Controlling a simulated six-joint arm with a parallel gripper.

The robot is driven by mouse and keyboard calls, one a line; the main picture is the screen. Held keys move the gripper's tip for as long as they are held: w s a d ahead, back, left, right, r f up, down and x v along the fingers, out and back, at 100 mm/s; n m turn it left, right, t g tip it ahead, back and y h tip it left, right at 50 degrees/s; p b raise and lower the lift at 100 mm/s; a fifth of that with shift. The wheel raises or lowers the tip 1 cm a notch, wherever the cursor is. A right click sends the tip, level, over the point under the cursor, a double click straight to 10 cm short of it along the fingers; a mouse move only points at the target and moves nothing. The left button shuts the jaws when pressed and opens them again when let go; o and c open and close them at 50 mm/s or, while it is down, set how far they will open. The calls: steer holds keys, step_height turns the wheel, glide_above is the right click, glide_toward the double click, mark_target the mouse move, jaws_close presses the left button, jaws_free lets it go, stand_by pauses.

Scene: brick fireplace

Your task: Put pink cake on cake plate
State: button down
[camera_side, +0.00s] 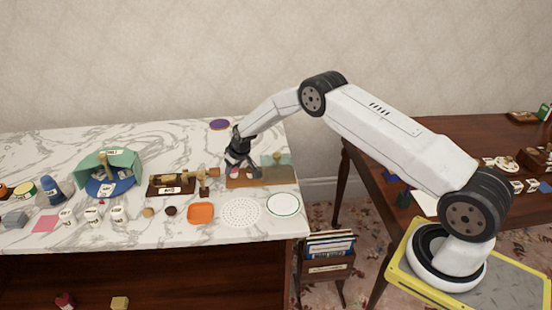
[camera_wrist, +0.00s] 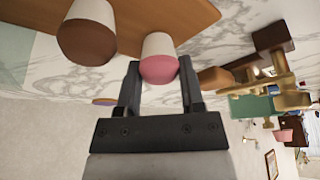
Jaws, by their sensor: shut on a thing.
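The pink cake (camera_wrist: 159,68) has a pink top and a pale side. It sits between the fingertips of my gripper (camera_wrist: 158,77) in the wrist view, and the gripper is shut on it. In the side view my gripper (camera_side: 240,172) is low at the wooden board (camera_side: 270,182), near its left end. Whether the cake touches the board is hard to tell. A white plate with a dark rim (camera_side: 283,205) and a white lacy round plate (camera_side: 240,212) lie in front of the board. Which one is the cake plate is not clear.
A brown-topped cake (camera_wrist: 87,40) stands close beside the pink one. An orange square dish (camera_side: 201,213), a wooden stand with a brass piece (camera_side: 175,182) and white cups (camera_side: 118,214) are to the left. A purple disc (camera_side: 220,124) lies at the back.

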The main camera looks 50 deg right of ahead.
steer(key=shift+f, duration=0.15)
steer(key=shift+c, duration=1.1)
jaws_free()
steer(key=v, duration=0.7)
steer(key=shift+s+d+r, duration=0.2)
steer(key=shift+s+r, duration=0.05)
steer(key=shift+r, duration=0.1)
